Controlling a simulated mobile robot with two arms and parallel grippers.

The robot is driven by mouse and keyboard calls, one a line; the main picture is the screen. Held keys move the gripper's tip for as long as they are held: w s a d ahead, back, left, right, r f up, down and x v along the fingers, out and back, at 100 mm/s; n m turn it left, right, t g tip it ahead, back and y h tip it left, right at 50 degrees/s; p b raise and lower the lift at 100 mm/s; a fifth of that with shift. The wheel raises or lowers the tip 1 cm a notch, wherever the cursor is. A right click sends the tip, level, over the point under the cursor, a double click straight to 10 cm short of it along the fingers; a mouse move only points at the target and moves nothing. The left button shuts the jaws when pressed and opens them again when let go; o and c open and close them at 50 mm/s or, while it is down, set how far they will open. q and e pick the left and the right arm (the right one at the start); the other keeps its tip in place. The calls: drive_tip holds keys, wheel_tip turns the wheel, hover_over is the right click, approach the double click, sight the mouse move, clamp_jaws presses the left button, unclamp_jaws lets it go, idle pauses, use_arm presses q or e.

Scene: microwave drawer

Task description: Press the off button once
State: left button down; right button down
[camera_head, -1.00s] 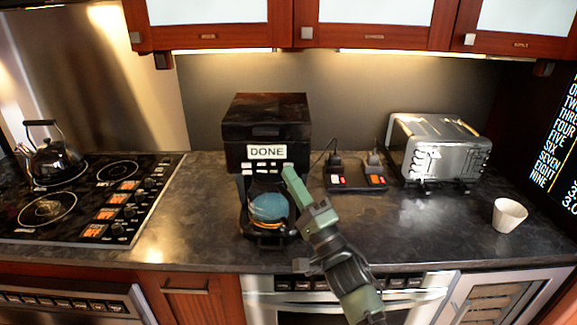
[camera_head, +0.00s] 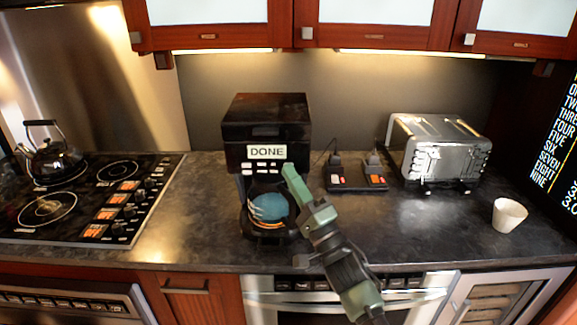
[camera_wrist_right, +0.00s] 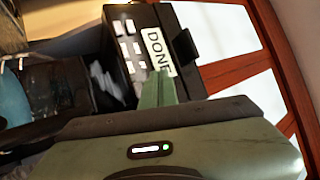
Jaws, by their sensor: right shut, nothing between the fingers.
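The black coffee maker (camera_head: 266,118) stands on the counter. Its front has a label reading DONE (camera_head: 266,151) and several small white buttons (camera_head: 262,168) under it. A pot with a blue side (camera_head: 270,208) sits below. My right gripper (camera_head: 287,170) is shut and empty, its green tip at the right end of the button rows; whether it touches a button I cannot tell. The right wrist view shows the tip (camera_wrist_right: 158,82) close to the label (camera_wrist_right: 158,50) and the white buttons (camera_wrist_right: 127,45). Which button is off is too small to read. My left gripper is not in view.
Two small switch boxes (camera_head: 356,178) lie right of the coffee maker. A silver toaster (camera_head: 437,150) and a white cup (camera_head: 509,214) stand farther right. A stove (camera_head: 85,197) with a kettle (camera_head: 54,159) is at the left. Cabinets (camera_head: 375,32) hang above.

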drive_tip(key=shift+w, duration=0.3)
idle(0.4)
drive_tip(key=shift+s, duration=0.1)
drive_tip(key=shift+s+p, duration=0.55)
drive_tip(key=shift+s, duration=0.1)
drive_tip(key=s+p, duration=0.3)
drive_tip(key=s, duration=0.2)
idle(0.7)
